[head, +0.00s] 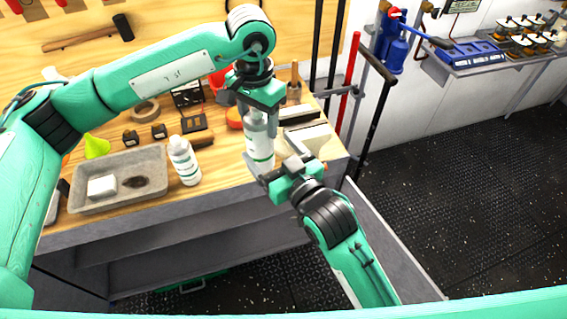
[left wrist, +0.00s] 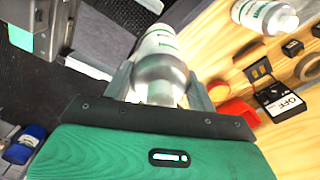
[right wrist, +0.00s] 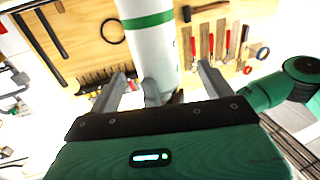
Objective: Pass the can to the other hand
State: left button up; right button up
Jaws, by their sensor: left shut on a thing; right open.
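The can (head: 259,145) is white with a green band and hangs roughly upright above the front edge of the workbench. My left gripper (head: 257,104) is shut on its upper end from above. In the left wrist view the can (left wrist: 160,62) sits between both fingers. My right gripper (head: 274,172) is open at the can's lower part.
A white bottle (head: 185,162) stands on the workbench (head: 225,178), left of the can. A grey tray (head: 150,193) holds a white block. Dark floor (head: 450,180) is clear to the right.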

aim_at(263, 143)
jog(key=x, duration=0.6)
jog(key=c, duration=1.3)
pick_arm(q)
jog(key=o, duration=1.6)
pick_arm(e)
jog(key=shift+s+a+r, duration=0.1)
pick_arm(q)
jog(key=shift+o, duration=0.2)
jog(key=shift+d, duration=0.1)
